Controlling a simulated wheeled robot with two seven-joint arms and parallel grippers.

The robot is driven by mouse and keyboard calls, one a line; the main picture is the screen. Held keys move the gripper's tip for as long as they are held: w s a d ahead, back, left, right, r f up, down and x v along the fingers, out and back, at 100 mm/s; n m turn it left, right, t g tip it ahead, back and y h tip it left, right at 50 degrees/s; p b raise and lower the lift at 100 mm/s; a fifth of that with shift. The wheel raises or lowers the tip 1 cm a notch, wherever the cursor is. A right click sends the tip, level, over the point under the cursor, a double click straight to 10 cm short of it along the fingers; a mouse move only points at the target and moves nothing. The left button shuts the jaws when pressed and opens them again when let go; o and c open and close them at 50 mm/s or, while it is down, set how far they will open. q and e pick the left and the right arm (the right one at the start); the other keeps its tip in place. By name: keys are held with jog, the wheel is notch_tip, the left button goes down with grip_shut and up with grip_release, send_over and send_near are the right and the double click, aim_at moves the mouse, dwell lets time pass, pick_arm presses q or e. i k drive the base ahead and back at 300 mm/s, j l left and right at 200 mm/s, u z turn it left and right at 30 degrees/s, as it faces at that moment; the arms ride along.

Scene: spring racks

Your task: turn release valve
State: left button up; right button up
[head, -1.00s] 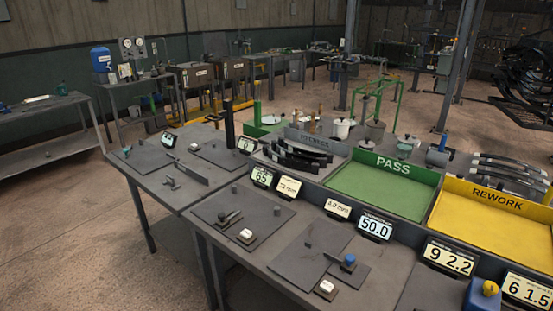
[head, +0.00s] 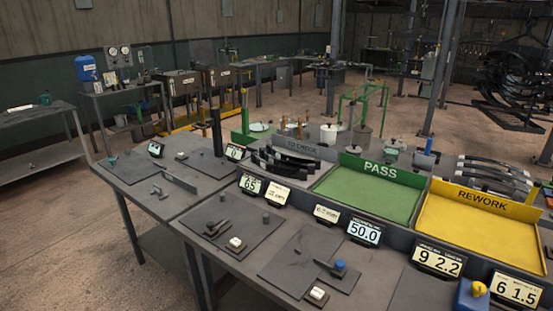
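No part is labelled as a release valve, so I cannot tell which one it is. A blue block with a yellow knob (head: 478,289) stands at the lower right edge of the head view. A lever with a blue knob (head: 340,265) sits on a dark plate on the near bench. A stand with two round gauges (head: 118,54) is at the back left, beside a blue container (head: 86,68); any valve there is too small to make out. Neither of my grippers is in view.
The dark bench (head: 190,212) fills the foreground with plates, small fixtures and lit number displays (head: 364,232). Behind are a green PASS tray (head: 365,195), a yellow REWORK tray (head: 470,225) and several curved dark springs (head: 285,162). Bare floor (head: 60,230) lies at left.

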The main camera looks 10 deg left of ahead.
aim_at(478, 288)
jog(key=z, duration=1.4)
